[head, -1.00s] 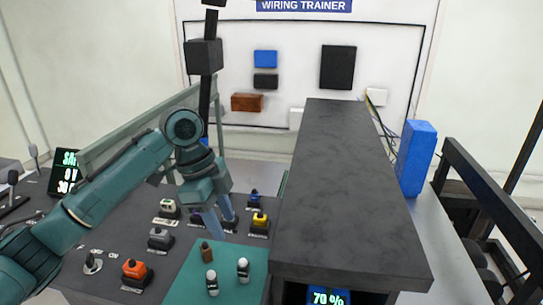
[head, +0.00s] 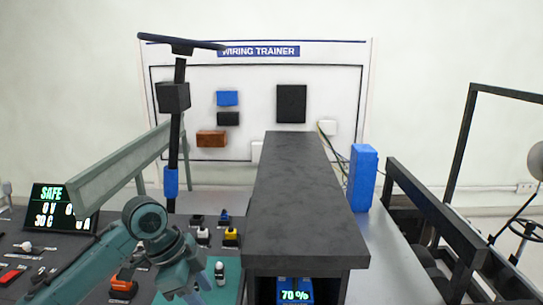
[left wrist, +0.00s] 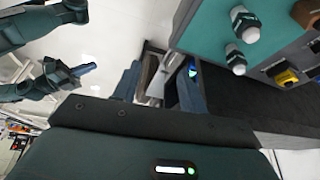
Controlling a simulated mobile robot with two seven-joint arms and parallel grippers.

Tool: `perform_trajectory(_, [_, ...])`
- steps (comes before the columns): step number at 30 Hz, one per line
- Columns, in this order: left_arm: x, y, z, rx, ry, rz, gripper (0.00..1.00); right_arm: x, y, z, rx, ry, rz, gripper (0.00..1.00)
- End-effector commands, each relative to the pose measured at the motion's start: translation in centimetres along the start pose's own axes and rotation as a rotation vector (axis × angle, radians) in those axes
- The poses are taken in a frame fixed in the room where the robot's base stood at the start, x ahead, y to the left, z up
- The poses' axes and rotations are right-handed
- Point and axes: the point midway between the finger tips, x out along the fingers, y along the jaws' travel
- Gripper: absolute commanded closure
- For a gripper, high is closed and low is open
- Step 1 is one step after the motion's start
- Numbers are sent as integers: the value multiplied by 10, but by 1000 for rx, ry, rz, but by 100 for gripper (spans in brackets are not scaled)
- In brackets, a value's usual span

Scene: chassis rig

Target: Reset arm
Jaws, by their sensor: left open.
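My left arm comes in from the lower left of the head view. Its gripper (head: 198,287) points down at the bottom edge, over the teal mat (head: 228,288), open, with its fingers partly cut off by the frame. It appears empty. What looks like my right gripper (left wrist: 84,70), with bluish fingers, hangs in the air at the left of that view. I cannot tell if its fingers are apart. The right arm does not show in the head view.
A console with coloured switches (head: 231,237) surrounds the mat. A long dark box (head: 300,200) stands right of it, with a 70 % display (head: 295,290) underneath. A blue block (head: 362,178) stands further right. A SAFE display (head: 62,208) is at left. The wiring trainer board (head: 345,100) stands behind.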

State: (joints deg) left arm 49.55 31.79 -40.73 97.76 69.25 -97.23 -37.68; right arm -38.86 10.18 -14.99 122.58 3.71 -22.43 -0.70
Motion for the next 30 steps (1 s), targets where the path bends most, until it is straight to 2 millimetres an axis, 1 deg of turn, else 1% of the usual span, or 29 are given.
perform_trajectory(1, [16, 5, -3, -32, 29, -8, 57, 0, 1, -4, -2, 2, 4, 100])
perform_trajectory(5, [53, 13, -9, -135, 111, -66, 57, -1, 4, -9, -4, 1, 12, 100])
perform_trajectory(9, [95, 30, -13, -291, 225, -148, 57, -4, 4, -10, -4, -11, 16, 100])
perform_trajectory(12, [119, 45, -10, -419, 305, -217, 57, -6, 5, -8, -6, -27, 21, 100])
perform_trajectory(15, [137, 64, -3, -548, 377, -292, 57, -8, 6, -10, -10, -36, 25, 100])
perform_trajectory(18, [148, 86, 10, -673, 434, -373, 57, -11, 7, -11, -15, -44, 30, 100])
perform_trajectory(22, [152, 119, 33, -817, 486, -485, 57, -13, 8, -10, -19, -60, 36, 100])
perform_trajectory(27, [145, 161, 63, -935, 518, -617, 57, -16, 10, -12, -21, -70, 43, 100])
perform_trajectory(30, [140, 179, 75, -966, 523, -667, 57, -17, 11, -10, -22, -77, 47, 100])
